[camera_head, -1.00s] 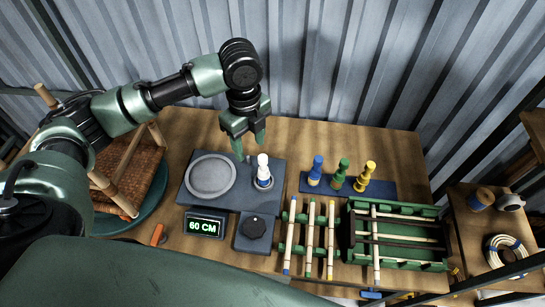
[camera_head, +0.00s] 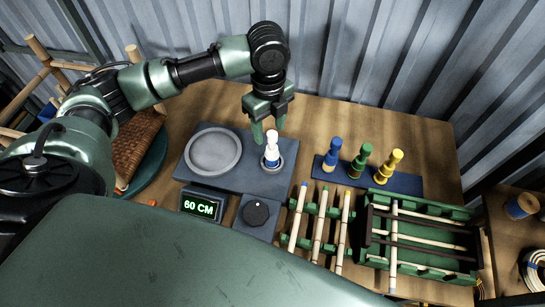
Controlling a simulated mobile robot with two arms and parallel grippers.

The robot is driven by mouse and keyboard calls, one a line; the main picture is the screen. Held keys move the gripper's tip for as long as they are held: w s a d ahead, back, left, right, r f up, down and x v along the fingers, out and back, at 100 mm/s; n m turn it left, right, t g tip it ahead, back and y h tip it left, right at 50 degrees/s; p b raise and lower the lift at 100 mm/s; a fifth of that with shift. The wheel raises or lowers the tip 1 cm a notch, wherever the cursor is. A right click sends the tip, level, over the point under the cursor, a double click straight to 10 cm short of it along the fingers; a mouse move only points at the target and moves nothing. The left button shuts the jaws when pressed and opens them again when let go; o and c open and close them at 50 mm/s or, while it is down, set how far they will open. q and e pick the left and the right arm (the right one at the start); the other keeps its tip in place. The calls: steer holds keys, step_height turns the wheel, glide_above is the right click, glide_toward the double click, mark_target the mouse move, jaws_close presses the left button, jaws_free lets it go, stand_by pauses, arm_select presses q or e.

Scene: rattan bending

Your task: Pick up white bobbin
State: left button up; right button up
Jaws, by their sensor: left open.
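The white bobbin (camera_head: 272,150) stands upright on a small round seat on the right side of the dark blue-grey machine plate (camera_head: 232,180). A blue band shows near its foot. My left gripper (camera_head: 269,132) points down at the bobbin's upper end, with its two green fingers apart. One finger shows left of the bobbin top and the other behind it to the right. I cannot tell whether a finger touches it. My right gripper is not in view.
A round grey disc (camera_head: 214,152) lies left of the bobbin. Blue (camera_head: 332,154), green (camera_head: 359,160) and yellow (camera_head: 388,167) bobbins stand on a blue strip to the right. A "60 CM" display (camera_head: 199,207), a knob (camera_head: 256,213) and a green stick rack (camera_head: 420,242) are nearer.

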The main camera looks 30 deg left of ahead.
mark_target(272, 145)
arm_select(q)
steer(key=shift+s+f, duration=0.15)
steer(key=shift+f, duration=0.8)
steer(key=f, duration=0.1)
steer(key=f+p, duration=0.1)
steer(key=f, duration=0.1)
steer(key=f+p, duration=0.1)
steer(key=f, duration=0.1)
steer(key=shift+w+d+f, duration=0.1)
steer(key=shift+w+d, duration=0.1)
steer(key=shift+d, duration=0.1)
jaws_close()
stand_by(0.3)
